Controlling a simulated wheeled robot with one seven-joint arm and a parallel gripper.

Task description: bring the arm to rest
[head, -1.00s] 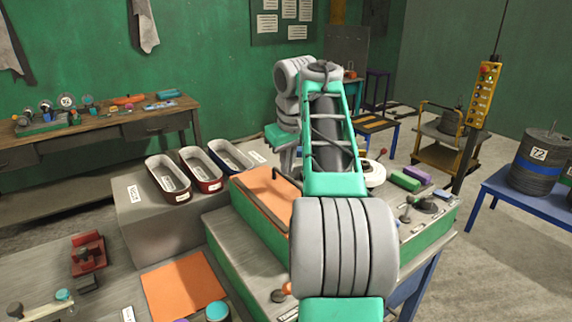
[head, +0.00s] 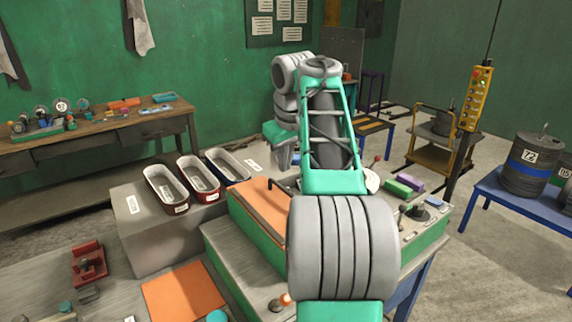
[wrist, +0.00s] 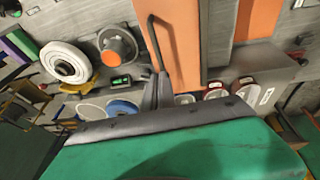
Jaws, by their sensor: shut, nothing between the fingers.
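My arm (head: 330,150) reaches forward over the workbench in the head view, with its wrist end bent down above the orange panel. My gripper (wrist: 157,82) shows in the wrist view as narrow grey fingers, shut and empty. They appear beside a dark bent handle (wrist: 153,45) on the orange panel (wrist: 177,35); whether they touch it I cannot tell. In the head view the fingertips are hard to make out behind the arm.
Three oval trays, two red-sided (head: 167,188) (head: 198,176) and one blue (head: 229,164), stand left of the arm. A green machine (head: 425,238) lies below and right. A yellow control pendant (head: 475,98) hangs at right. A drum (head: 531,165) stands on a blue table.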

